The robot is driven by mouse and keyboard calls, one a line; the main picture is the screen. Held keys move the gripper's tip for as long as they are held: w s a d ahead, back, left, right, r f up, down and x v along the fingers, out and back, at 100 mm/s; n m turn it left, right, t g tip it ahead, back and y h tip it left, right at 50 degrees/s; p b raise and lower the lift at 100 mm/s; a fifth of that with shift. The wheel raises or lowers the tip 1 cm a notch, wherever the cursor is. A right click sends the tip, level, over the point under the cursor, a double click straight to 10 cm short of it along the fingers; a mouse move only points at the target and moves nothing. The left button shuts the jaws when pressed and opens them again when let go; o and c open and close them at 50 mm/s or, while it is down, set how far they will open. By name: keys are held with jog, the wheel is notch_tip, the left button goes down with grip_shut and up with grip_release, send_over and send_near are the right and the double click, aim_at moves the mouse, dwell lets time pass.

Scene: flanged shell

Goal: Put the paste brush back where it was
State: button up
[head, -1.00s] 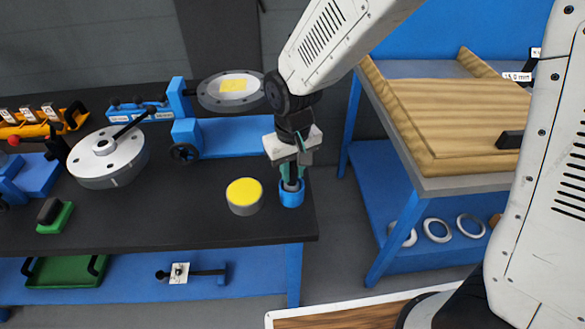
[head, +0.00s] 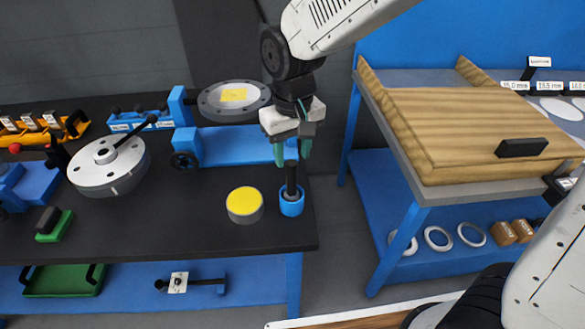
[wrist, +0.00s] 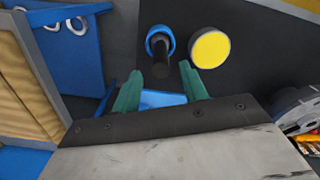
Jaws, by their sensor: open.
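The paste brush (head: 291,180) has a dark handle and stands upright in a small blue cup (head: 292,205) near the right end of the black bench. A round tin with a yellow top (head: 245,203) sits just left of the cup. My gripper (head: 293,153) is above the brush with its green fingers apart and nothing between them. In the wrist view the brush handle (wrist: 160,68) rises from the blue cup (wrist: 151,35), beyond the open fingertips (wrist: 174,72). The yellow-topped tin also shows there (wrist: 210,48). The brush's lower end is hidden in the cup.
A blue stand holding a round flange with a yellow patch (head: 234,96) is behind the tin. A grey flanged disc (head: 107,162) with a black handle lies left. A wooden board (head: 470,130) rests on the right-hand bench, across a gap. The front middle bench is bare.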

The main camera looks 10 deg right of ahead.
jog(key=shift+d+r, duration=0.1)
jog(key=shift+r, duration=1.75)
jog(key=s+d+r+m, duration=0.1)
jog(key=s+d+r, duration=0.25)
jog(key=d, duration=0.35)
jog(key=s+d+r+m, duration=0.1)
jog(key=s+d+r, duration=0.2)
jog(key=s+d, duration=0.25)
jog(key=s+d+m+t, duration=0.1)
jog(key=s+d+m, duration=0.1)
jog(key=s+d, duration=0.6)
jog(key=shift+s+r, duration=0.15)
jog(key=shift+s, duration=1)
